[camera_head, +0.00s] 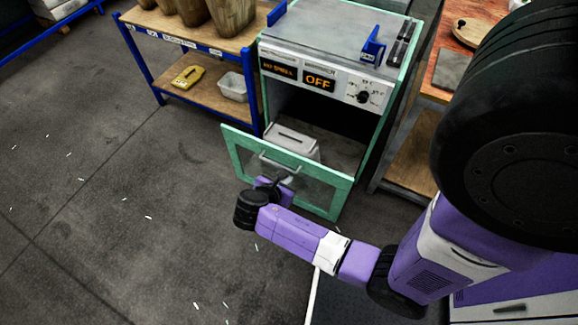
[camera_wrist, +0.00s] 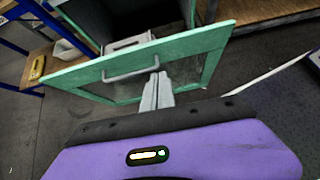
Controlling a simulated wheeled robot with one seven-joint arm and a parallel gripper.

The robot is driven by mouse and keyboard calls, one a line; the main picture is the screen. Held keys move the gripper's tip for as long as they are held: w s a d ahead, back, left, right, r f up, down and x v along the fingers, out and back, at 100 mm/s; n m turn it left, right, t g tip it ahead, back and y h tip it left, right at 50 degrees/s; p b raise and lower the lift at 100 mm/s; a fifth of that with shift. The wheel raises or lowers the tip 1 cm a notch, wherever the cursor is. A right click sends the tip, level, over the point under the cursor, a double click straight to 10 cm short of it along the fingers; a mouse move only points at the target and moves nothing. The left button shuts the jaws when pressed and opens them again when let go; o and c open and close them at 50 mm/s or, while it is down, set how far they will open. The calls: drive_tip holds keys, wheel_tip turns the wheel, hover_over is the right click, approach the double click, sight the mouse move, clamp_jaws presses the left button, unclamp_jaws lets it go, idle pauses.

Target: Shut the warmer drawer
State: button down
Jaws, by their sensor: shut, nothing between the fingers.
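The warmer (camera_head: 325,62) is a grey cabinet with a green frame and a display reading OFF. Its green-framed drawer front (camera_head: 232,147) stands out from the cabinet, so the drawer is open. The front has a grey bar handle and a see-through panel. In the wrist view the drawer front (camera_wrist: 205,45) spans the upper middle, with the handle (camera_wrist: 130,72) left of my fingers. My gripper (camera_wrist: 158,80) is shut and empty, its fingertips close to the front near the handle's right end. I cannot tell whether they touch it.
A light grey box (camera_head: 292,143) sits inside the opening behind the front. A blue-framed shelf (camera_head: 160,60) stands left, holding a yellow item (camera_head: 188,76) and a white bin (camera_head: 233,87). A wooden table (camera_head: 455,50) stands right. The floor at left is clear apart from small scraps.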

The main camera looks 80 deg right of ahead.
approach(306, 162)
drive_tip(key=x, duration=0.5)
drive_tip(key=shift+w+a+f+b, duration=0.1)
drive_tip(key=shift+a+f+b, duration=0.15)
drive_tip(key=shift+f, duration=0.25)
drive_tip(key=shift+d+n, duration=0.3)
drive_tip(key=shift+d, duration=0.3)
drive_tip(key=s+d+b, duration=0.3)
drive_tip(key=s+d, duration=0.1)
drive_tip(key=d, duration=1.1)
drive_tip(key=s+d+b, duration=0.4)
drive_tip(key=d, duration=1.2)
drive_tip(key=shift+d, duration=0.25)
drive_tip(key=shift+d+r, duration=0.1)
drive_tip(key=shift+r, duration=0.05)
